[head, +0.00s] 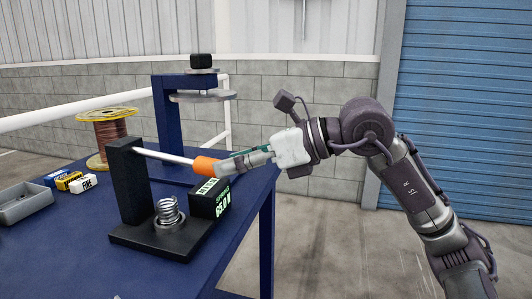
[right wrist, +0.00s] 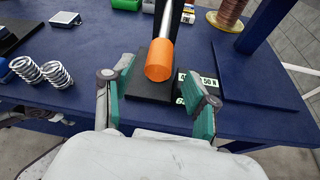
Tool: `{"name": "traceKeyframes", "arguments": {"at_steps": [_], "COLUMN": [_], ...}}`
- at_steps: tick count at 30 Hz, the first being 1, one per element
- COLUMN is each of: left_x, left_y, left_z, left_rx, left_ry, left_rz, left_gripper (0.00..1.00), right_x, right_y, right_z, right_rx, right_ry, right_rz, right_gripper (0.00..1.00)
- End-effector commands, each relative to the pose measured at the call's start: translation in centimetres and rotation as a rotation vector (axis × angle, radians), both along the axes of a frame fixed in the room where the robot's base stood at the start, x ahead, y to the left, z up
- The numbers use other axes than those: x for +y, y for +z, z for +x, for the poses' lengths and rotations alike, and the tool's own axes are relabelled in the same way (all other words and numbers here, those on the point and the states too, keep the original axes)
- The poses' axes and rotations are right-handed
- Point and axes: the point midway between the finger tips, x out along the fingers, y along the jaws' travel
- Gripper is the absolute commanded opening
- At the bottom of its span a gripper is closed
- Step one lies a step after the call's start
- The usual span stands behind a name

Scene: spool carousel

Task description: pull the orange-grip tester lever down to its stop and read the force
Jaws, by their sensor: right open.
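The spring tester stands on the blue table, with a black base (head: 150,240) and a black post (head: 127,185). Its silver lever (head: 165,157) reaches from the post's top to the orange grip (head: 206,166), high above the coil spring (head: 168,212). My right gripper (head: 222,166) is open at the grip's end. In the right wrist view, the orange grip (right wrist: 160,60) lies ahead between the spread fingers (right wrist: 157,88). My left gripper is out of view.
A wire spool (head: 108,130), small labelled boxes (head: 70,182) and a grey tray (head: 22,203) are on the table. A blue stand (head: 168,125) rises behind the tester. Two loose springs (right wrist: 42,72) show in the right wrist view. Open floor lies right of the table.

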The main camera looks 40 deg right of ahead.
Motion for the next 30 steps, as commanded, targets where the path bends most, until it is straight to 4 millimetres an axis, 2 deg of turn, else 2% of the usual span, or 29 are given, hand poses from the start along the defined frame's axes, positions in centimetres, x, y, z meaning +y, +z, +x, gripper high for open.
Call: {"name": "traceKeyframes", "arguments": {"at_steps": [1,6,12,18,30], "left_x": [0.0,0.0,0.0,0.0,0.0], "left_y": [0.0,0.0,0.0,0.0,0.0], "left_z": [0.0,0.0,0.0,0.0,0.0], "left_rx": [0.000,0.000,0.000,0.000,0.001], "left_ry": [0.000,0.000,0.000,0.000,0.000], "left_rz": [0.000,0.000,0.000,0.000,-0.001], "left_gripper": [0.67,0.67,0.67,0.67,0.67], "right_x": [-1.0,-2.8,-4.1,-4.6,-4.7], "right_y": [0.4,1.5,2.3,2.6,2.7], "right_z": [-0.9,-3.1,-4.5,-5.2,-5.2], "right_rx": [0.001,0.003,0.003,0.000,0.000], "right_ry": [-0.006,-0.003,0.000,0.002,0.002], "right_rz": [-0.005,-0.005,-0.001,-0.002,-0.002], "right_gripper": [0.58,0.58,0.58,0.58,0.58]}}
